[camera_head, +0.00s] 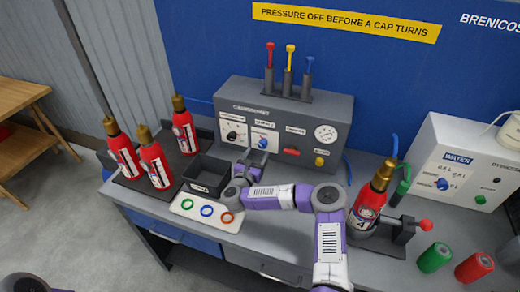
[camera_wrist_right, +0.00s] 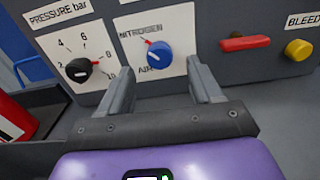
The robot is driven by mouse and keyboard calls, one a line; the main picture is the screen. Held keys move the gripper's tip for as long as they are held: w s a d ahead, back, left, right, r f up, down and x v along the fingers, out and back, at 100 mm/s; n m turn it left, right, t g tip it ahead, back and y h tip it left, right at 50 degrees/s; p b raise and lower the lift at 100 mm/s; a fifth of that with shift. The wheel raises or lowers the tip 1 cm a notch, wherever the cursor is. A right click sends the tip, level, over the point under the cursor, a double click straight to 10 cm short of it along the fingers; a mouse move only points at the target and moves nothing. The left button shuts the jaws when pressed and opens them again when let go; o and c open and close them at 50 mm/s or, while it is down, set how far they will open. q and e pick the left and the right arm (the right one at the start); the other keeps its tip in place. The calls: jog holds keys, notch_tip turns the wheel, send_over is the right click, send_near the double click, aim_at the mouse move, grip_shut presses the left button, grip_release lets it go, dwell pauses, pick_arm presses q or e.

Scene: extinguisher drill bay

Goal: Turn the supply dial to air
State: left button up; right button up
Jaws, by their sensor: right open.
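The supply dial (camera_wrist_right: 160,54) is a blue knob on a white plate marked NITROGEN above and AIR below. Its red pointer tilts up and left, toward NITROGEN. The dial also shows on the grey console in the head view (camera_head: 263,143). My right gripper (camera_wrist_right: 163,76) is open, its two fingers reaching toward the panel on either side of the dial, a little below it. Nothing is between the fingers, and contact with the dial is not seen. In the head view my right gripper (camera_head: 254,160) is in front of the console, partly hidden by its own wrist.
A black pressure knob (camera_wrist_right: 79,70) is left of the dial; a red lever (camera_wrist_right: 245,43) and yellow bleed button (camera_wrist_right: 298,50) are right. A black bin (camera_head: 206,172) and a white tray with coloured rings (camera_head: 184,204) lie near my wrist. Red extinguishers (camera_head: 156,163) stand left.

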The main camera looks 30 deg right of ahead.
aim_at(262, 146)
jog(key=shift+x, duration=2.55)
jog(key=c, duration=1)
jog(key=shift+c, duration=0.2)
